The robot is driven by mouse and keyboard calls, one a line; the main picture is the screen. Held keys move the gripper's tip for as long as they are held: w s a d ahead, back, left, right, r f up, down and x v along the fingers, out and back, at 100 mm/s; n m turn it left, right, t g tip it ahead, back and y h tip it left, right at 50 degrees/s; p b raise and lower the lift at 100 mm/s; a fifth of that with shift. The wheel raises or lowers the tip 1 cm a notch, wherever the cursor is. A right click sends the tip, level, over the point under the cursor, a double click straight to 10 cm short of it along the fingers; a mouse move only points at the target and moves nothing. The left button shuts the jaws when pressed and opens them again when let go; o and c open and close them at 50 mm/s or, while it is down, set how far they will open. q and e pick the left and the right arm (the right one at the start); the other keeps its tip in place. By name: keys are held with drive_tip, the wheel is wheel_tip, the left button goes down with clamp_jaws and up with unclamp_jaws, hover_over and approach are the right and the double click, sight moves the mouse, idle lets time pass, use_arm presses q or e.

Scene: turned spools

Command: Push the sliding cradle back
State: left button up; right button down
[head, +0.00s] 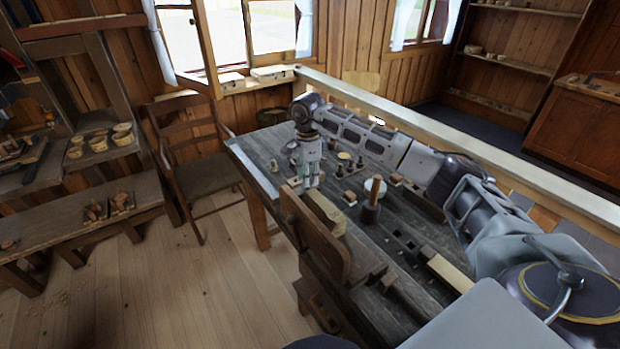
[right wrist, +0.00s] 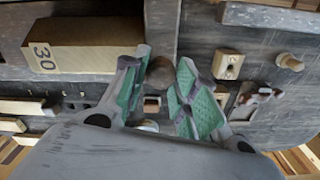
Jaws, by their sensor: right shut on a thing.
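My right gripper (head: 312,184) is low over the dark workbench (head: 400,236), pointing down. In the right wrist view its green-padded fingers (right wrist: 160,88) are closed about a brown round knob (right wrist: 160,72). A dark grey bar runs up the picture from the knob; I cannot tell for sure whether this is the sliding cradle. A pale wooden block marked 30 (right wrist: 85,46) lies beside the left finger; it also shows in the head view (head: 326,212) just in front of the gripper. My left gripper is not in view.
A mallet-like tool (head: 372,200) stands upright right of the gripper. Several small spools and blocks lie around, among them a square block with holes (right wrist: 228,65). A wooden rail (head: 400,118) runs behind the bench.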

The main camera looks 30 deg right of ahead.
drive_tip(key=shift+w+r, duration=0.2)
drive_tip(key=c, duration=1.5)
unclamp_jaws()
drive_tip(key=o, duration=0.4)
drive_tip(key=shift+w+f, duration=0.15)
drive_tip(key=shift+w, duration=0.05)
drive_tip(key=shift+s, duration=0.15)
drive_tip(key=shift+r, duration=0.75)
use_arm(q)
drive_tip(key=shift+s+a, duration=0.1)
drive_tip(key=shift+s, duration=0.05)
use_arm(e)
wheel_tip(320, 180, up, 10)
drive_tip(key=shift+r, duration=0.2)
use_arm(q)
drive_tip(key=shift+a, duration=0.1)
use_arm(e)
drive_tip(key=shift+a, duration=0.1)
